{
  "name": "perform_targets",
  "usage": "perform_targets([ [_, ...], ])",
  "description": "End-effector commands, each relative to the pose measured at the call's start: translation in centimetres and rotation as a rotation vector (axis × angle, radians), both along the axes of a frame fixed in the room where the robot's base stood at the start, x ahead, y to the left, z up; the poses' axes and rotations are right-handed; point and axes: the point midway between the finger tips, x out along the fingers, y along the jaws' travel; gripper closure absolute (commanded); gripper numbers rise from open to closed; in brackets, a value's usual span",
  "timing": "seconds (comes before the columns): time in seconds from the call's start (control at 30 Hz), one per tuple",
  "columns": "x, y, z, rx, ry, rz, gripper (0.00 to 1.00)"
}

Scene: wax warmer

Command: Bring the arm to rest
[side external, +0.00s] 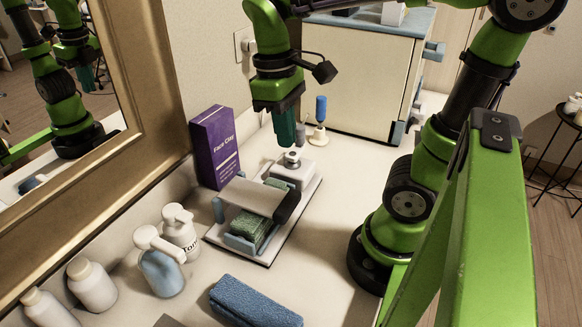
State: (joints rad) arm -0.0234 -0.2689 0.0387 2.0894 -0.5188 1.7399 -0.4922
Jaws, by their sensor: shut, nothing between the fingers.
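My gripper (284,128) points down above the far end of the wax warmer (262,205), with its teal fingers shut and empty. It is over or just behind a small silver-topped knob (293,158) on a white block; I cannot tell whether the fingertips touch anything. The wax warmer sits on a white tray with a dark edge. A white cover with a dark end lies over it, and a green ribbed piece (246,228) shows below between blue-grey sides.
A purple Face Clay box (215,147) stands left of the warmer. Pump bottles (180,232) and white bottles (91,284) line the left front. A folded blue towel (254,302) lies in front. A blue-handled item (320,120) and a white cabinet (362,80) stand behind. A mirror is at left.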

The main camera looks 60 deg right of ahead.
Motion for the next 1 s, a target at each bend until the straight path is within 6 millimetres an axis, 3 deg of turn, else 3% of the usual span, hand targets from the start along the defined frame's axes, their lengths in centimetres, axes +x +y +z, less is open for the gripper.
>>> perform_targets([
  [0.17,1.1,0.0,-0.5,0.002,-0.080,-0.046,1.00],
  [0.33,1.9,0.9,-1.4,0.094,-0.347,-0.184,1.00],
  [0.53,1.7,1.5,-0.7,0.239,-0.644,-0.358,1.00],
  [1.0,1.0,1.5,0.1,0.271,-0.712,-0.377,1.00],
])
